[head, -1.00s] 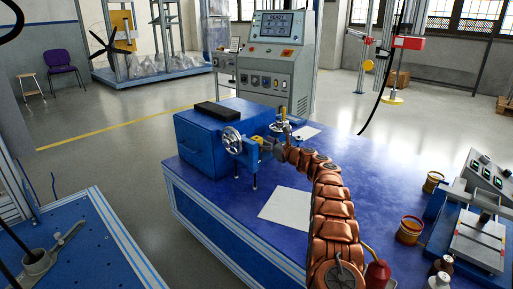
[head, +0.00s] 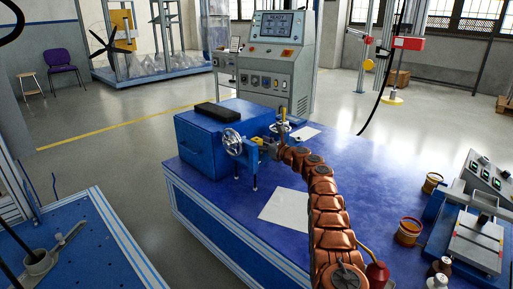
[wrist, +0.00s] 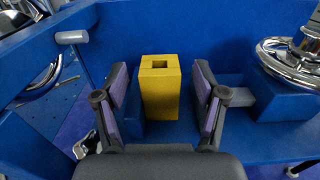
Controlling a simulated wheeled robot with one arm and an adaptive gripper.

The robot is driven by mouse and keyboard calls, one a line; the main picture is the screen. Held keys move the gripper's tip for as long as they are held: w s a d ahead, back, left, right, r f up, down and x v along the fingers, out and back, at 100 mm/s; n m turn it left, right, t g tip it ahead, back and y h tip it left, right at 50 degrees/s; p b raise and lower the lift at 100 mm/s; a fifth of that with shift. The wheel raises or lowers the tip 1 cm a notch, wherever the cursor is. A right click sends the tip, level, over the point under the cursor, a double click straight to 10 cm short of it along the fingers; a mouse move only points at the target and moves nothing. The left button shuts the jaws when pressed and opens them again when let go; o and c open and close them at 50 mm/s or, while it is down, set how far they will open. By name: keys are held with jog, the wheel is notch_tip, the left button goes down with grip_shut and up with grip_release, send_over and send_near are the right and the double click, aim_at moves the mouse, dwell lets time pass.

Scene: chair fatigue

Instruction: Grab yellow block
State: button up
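The yellow block (wrist: 160,96) has a square hole in its top and stands upright on a blue fixture in the wrist view. My gripper (wrist: 161,88) is open, with one purple-padded finger on each side of the block. A gap shows between each finger and the block, so neither appears to touch it. In the head view, a small yellow patch (head: 257,141) that looks like the block shows beside the handwheel, partly hidden by my gripper (head: 268,148).
A chrome handwheel (head: 232,142) stands left of the block, and another chrome wheel (wrist: 292,62) is close on the right. A blue box (head: 200,150) with a black pad is behind left. A white sheet (head: 285,205) lies on the blue table (head: 365,180).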

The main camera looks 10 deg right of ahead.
grip_shut()
dwell(0.4)
jog(key=shift+r, duration=0.15)
notch_tip(320, 180, up, 18)
jog(key=p, duration=1.6)
